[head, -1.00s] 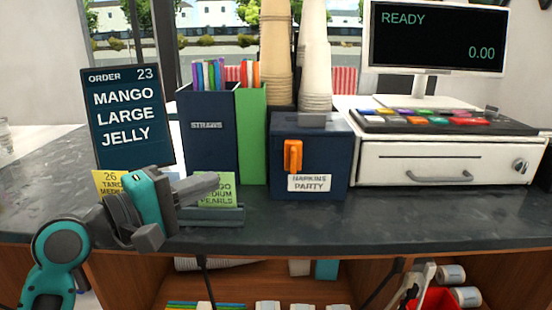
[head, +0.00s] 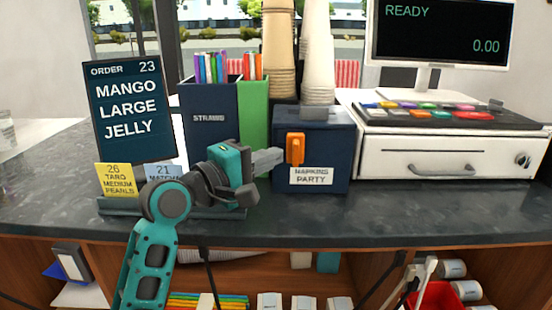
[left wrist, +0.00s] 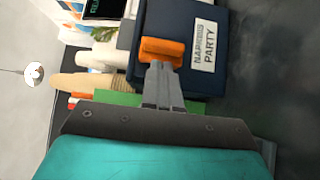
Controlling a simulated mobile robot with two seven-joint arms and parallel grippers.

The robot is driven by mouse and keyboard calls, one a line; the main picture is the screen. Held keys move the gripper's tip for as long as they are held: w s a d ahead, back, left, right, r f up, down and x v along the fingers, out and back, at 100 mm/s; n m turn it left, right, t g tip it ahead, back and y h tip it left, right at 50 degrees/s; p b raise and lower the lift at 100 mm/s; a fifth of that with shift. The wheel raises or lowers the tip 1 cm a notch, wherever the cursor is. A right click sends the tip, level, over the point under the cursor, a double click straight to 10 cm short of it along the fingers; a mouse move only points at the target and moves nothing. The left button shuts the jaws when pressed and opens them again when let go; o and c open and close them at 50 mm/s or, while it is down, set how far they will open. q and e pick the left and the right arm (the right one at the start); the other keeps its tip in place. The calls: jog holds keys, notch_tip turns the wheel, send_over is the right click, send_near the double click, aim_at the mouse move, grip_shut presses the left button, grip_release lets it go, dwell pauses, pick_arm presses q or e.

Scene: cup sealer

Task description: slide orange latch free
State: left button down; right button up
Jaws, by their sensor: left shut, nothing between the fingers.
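The label (left wrist: 205,45) is clear of the fingers. My right gripper is not clearly in view.
Stacked cups (head: 317,60) rise behind the box. The cash drawer (head: 440,158) stands to the right. Order cards (head: 120,180) stand in a rack at the left. The counter front (head: 400,215) is clear.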

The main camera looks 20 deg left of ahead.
aim_at(295, 150)
pick_arm(q)
jog(key=shift+w+d, duration=0.2)
jog(key=shift+d, duration=0.5)
jog(key=shift+d, duration=0.1)
jog(key=d+p, duration=0.2)
jog(key=w+d+p, duration=0.1)
jog(key=d+p, duration=0.1)
jog(key=shift+w+d+p, duration=0.15)
jog(key=shift+d+p, duration=0.15)
pick_arm(e)
jog(key=r, duration=0.1)
jog(key=d+r, duration=0.1)
jog(key=shift+s+d+r, duration=0.3)
jog(key=shift+s+r, duration=0.05)
jog(key=shift+r, duration=0.05)
jog(key=shift+h, duration=0.3)
jog(key=shift+s+a, duration=0.1)
jog(key=shift+a, duration=0.05)
